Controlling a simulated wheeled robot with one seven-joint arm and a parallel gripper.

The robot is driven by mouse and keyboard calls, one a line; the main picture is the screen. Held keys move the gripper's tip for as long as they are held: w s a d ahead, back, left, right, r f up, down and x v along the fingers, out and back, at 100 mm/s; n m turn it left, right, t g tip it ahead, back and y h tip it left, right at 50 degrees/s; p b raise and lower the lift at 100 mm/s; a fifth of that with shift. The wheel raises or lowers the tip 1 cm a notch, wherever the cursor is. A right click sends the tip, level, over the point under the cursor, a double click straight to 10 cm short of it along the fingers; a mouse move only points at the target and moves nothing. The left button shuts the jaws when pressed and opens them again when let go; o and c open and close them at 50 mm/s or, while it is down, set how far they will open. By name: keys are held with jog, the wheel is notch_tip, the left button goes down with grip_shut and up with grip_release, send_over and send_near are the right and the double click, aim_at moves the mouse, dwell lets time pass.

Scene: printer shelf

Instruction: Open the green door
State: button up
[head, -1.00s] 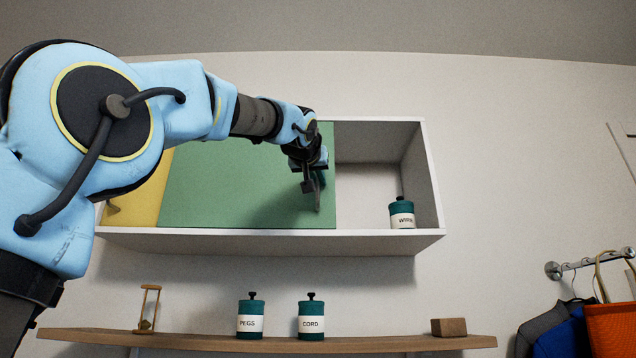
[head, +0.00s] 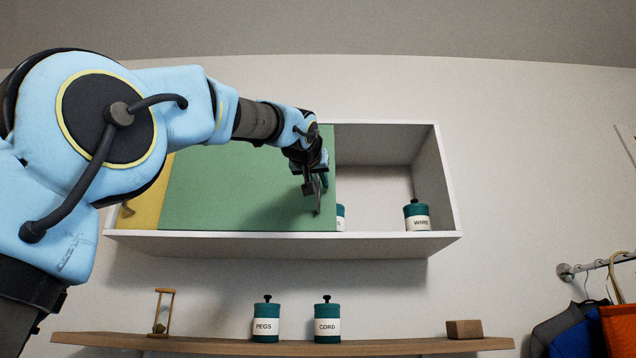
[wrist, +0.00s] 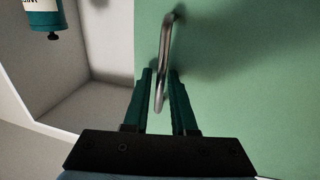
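The green door (head: 225,195) covers the middle of the white wall cabinet (head: 290,240) and overlaps part of a yellow panel (head: 145,205) at its left. The right part of the cabinet stands uncovered. The door has a metal bar handle (wrist: 165,55) near its right edge, mostly hidden by my gripper (head: 315,190) in the head view. In the wrist view my gripper (wrist: 161,75) has its two fingers apart, one on each side of the handle bar. The bar looks nearer the left finger; I cannot tell if they touch.
A teal jar labelled WIRE (head: 417,216) stands in the uncovered section. Another jar (head: 341,215) peeks out beside the door's edge. The shelf below (head: 220,346) holds PEGS (head: 266,320) and CORD (head: 327,320) jars, an hourglass-like item (head: 162,312) and a brown block (head: 464,329).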

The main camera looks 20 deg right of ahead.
jog(key=b+v, duration=0.4)
jog(key=v, duration=0.6)
jog(key=shift+s+a, duration=0.25)
jog(key=shift+s, duration=0.05)
